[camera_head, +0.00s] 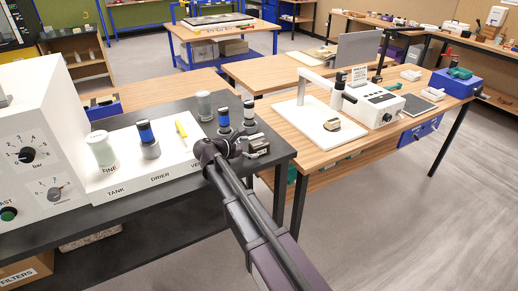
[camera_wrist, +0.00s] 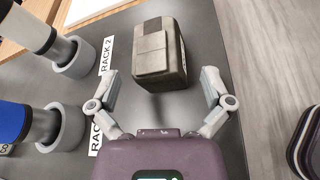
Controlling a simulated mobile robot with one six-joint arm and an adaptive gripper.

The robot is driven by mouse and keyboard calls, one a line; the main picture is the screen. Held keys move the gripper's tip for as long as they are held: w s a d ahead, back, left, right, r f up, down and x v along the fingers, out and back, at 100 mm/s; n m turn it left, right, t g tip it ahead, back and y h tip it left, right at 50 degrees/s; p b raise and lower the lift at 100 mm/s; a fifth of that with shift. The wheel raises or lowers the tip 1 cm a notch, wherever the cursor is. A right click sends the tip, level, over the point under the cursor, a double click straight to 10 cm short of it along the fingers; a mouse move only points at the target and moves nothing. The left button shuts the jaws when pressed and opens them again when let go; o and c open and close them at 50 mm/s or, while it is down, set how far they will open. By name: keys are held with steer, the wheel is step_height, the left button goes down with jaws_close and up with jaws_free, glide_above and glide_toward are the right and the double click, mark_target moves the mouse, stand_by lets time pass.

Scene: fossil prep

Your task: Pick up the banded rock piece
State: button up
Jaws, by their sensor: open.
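My gripper (camera_wrist: 161,82) is open, with one finger on each side of a dark grey-olive block (camera_wrist: 158,55) in the wrist view. The block has a raised panel on top and stands on the dark bench beside the "RACK 2" label. The fingers appear apart from it, and I see no clear rock banding on it. In the head view my gripper (camera_head: 236,148) is at the bench's right end, close to that block (camera_head: 257,145). A small brownish rock piece (camera_head: 332,125) lies on a white stand plate on the wooden table; bands cannot be made out.
Blue-and-grey cylinders in round holders stand left of my gripper, the nearest being a blue one (camera_wrist: 12,122). A white panel (camera_head: 150,165) with a green-and-white jar lies further left. The dark bench (camera_wrist: 205,135) ends at the right, with open floor (camera_wrist: 270,60) beyond.

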mark_target(260, 143)
steer(key=shift+b+x, duration=0.6)
steer(key=shift+x, duration=1.65)
steer(key=c, duration=1.2)
steer(key=shift+r, duration=0.2)
step_height(260, 143, up, 3)
steer(key=p, duration=0.3)
steer(key=shift+f, duration=0.1)
steer(key=s+a+r+p, duration=0.1)
steer(key=s+a, duration=0.2)
steer(key=s, duration=0.4)
steer(key=s+a+r+p, duration=0.1)
steer(key=s+a, duration=0.3)
steer(key=s, duration=0.3)
steer(key=shift+s, duration=0.1)
